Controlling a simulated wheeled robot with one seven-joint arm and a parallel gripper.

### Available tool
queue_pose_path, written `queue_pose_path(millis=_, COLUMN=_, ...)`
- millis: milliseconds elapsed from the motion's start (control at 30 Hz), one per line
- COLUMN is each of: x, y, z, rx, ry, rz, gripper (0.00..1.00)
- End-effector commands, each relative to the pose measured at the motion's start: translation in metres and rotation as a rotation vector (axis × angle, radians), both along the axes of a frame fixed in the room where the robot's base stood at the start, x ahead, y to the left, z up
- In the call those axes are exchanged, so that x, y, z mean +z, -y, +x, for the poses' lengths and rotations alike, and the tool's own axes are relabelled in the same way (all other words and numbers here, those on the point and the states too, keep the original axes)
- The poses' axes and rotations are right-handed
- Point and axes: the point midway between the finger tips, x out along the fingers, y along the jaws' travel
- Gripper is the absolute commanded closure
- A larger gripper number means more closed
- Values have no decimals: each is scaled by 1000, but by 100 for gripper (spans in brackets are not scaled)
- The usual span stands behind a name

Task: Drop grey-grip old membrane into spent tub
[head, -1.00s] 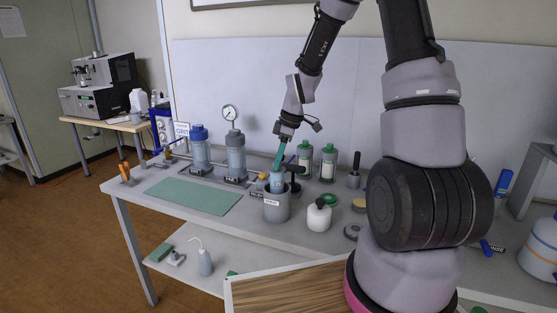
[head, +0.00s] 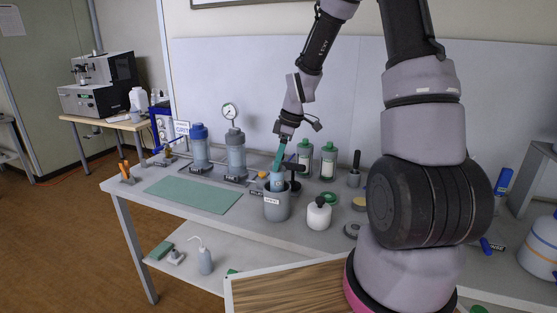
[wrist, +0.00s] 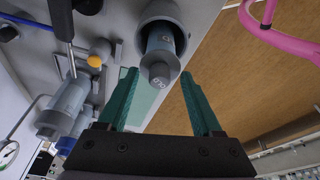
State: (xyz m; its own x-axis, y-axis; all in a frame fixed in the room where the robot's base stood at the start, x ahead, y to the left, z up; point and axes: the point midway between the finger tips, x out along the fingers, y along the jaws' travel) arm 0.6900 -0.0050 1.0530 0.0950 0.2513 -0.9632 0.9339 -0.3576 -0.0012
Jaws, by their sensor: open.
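The grey spent tub (head: 277,210) stands on the bench with a white label on its front. The old membrane (head: 277,182), a blue cylinder, stands in the tub with its upper end above the rim. In the wrist view its round grey grip (wrist: 158,75) faces me, and its blue body (wrist: 161,43) goes into the tub (wrist: 178,18). My gripper (head: 279,166) is directly above it, with green fingers pointing down. In the wrist view my gripper (wrist: 158,76) is open, with a finger on each side of the grip and gaps between. The membrane's lower end is hidden in the tub.
A white bottle with a black cap (head: 318,214) stands right of the tub. Green-capped bottles (head: 328,161) stand behind. Two blue-grey filter housings (head: 235,156) are at the back left. A green mat (head: 194,195) lies clear at the left.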

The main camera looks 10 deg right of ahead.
Motion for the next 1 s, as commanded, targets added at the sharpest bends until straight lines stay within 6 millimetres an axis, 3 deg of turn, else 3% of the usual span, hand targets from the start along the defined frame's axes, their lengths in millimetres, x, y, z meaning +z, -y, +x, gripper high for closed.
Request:
queue_pose_path(millis=167, x=21, y=6, z=-1, rx=-2, ry=5, rz=0, gripper=33)
queue_pose_path(millis=500, x=84, y=22, z=-7, rx=-1, ry=5, rz=-1, gripper=33)
queue_pose_path(millis=733, x=106, y=27, z=-12, rx=-18, ry=4, rz=-4, gripper=33)
queue_pose_path(millis=867, x=130, y=29, z=-25, rx=-133, ry=18, rz=-18, gripper=33)
queue_pose_path(millis=1000, x=171, y=34, z=-56, rx=-384, ry=49, rz=-17, gripper=33)
